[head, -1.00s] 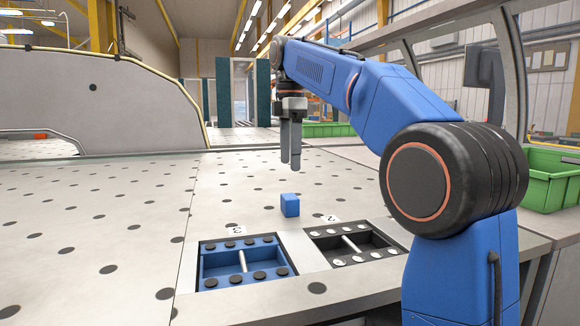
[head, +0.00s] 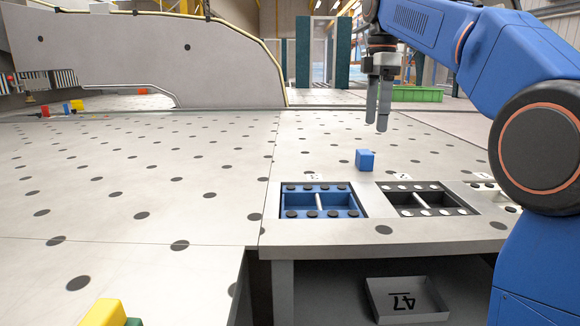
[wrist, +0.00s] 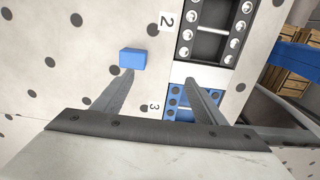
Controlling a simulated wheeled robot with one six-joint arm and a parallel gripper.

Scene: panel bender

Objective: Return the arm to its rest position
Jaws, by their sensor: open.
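My gripper (head: 377,122) hangs from my blue arm at the right of the head view, above the table. It points down, and its two fingers are apart with nothing between them. A blue cube (head: 365,160) sits on the perforated table just below and left of the fingertips, apart from them. In the wrist view the open fingers (wrist: 164,82) reach up from the bottom, with the blue cube (wrist: 132,59) near the left fingertip.
A blue bin (head: 320,213) and a dark bin (head: 445,200) are set in the table front. A green crate (head: 417,94) stands behind. The table's left is mostly clear.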

